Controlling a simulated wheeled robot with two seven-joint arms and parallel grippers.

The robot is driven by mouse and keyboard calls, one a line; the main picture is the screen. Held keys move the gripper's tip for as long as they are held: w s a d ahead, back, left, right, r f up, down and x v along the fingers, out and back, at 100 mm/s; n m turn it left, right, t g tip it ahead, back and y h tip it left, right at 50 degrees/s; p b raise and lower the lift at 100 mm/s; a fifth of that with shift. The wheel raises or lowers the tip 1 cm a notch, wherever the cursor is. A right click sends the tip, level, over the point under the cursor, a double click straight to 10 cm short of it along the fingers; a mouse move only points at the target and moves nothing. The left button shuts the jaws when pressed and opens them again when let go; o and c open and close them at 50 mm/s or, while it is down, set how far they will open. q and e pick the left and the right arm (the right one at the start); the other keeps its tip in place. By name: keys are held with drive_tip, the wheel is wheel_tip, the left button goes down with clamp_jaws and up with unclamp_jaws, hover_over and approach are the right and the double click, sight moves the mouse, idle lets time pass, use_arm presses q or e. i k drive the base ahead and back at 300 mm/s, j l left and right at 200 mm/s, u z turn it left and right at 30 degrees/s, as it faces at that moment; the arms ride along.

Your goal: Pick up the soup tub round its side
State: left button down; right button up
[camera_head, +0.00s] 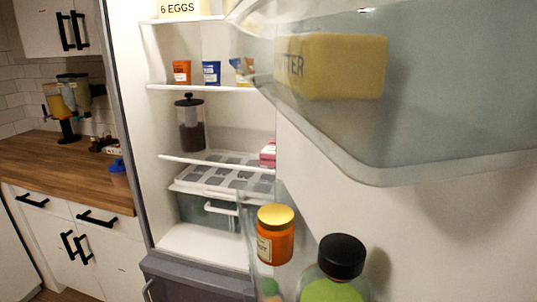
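Small tubs stand on an upper shelf inside the open fridge: an orange one (181,73), a blue one (211,73) and a yellow-and-blue one (241,70) partly hidden by the clear door bin. Their labels are too small to read, so I cannot tell which, if any, is the soup tub. A clear canister with dark contents and a black lid (190,123) stands upright on the shelf below. Neither of my grippers is in view.
The fridge door with its clear bin (400,172) fills the right side. It holds butter (335,68), an orange jar (275,236) and a black-capped bottle (340,258). A wooden counter (55,165) is at left.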

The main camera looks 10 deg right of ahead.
sight(119, 180)
drive_tip(key=k+l+u, duration=0.15)
drive_tip(key=l, duration=0.25)
drive_tip(key=k+l+u, duration=0.2)
drive_tip(key=l, duration=0.2)
drive_tip(key=k+l+u, duration=0.15)
drive_tip(key=l, duration=0.2)
drive_tip(key=i+l+u, duration=0.15)
drive_tip(key=l, duration=0.25)
drive_tip(key=l+u, duration=0.1)
drive_tip(key=l, duration=0.3)
drive_tip(key=i+j+z, duration=0.15)
drive_tip(key=j, duration=1)
drive_tip(key=i+j+z, duration=0.15)
drive_tip(key=j, duration=1.05)
drive_tip(key=i+j+z, duration=0.15)
drive_tip(key=j, duration=1.05)
drive_tip(key=i+j+z, duration=0.15)
drive_tip(key=i+j, duration=0.25)
drive_tip(key=j, duration=0.05)
